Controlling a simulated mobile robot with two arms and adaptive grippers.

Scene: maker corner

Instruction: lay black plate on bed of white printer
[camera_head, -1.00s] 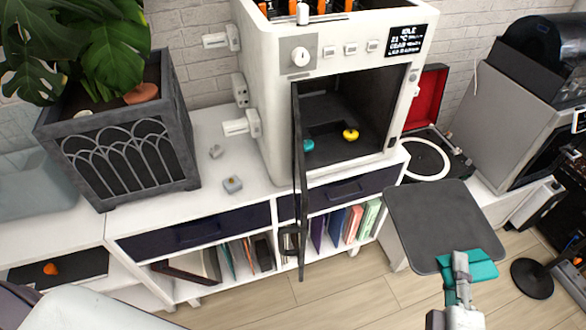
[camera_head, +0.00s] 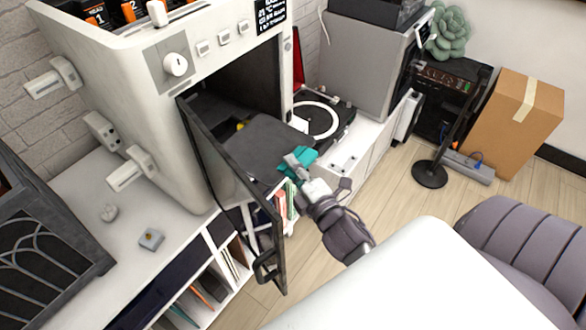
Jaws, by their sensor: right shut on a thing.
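The white printer (camera_head: 130,75) stands on the white cabinet with its dark door (camera_head: 225,170) swung open toward me. My right gripper (camera_head: 296,160) is shut on the teal tab of the black plate (camera_head: 258,143). The plate is roughly level, with its far part at the printer's opening, to the right of the open door. The plate hides most of the chamber floor, so I cannot tell whether it touches the bed. A bit of a yellow thing (camera_head: 241,126) shows inside behind the plate. My left gripper is not in view.
The open door stands close to the plate's left side. A turntable (camera_head: 325,118) sits right of the printer, with a grey machine (camera_head: 365,60) behind it. A small grey box (camera_head: 151,239) lies on the cabinet top. A cardboard box (camera_head: 512,115) and a chair (camera_head: 525,235) are at right.

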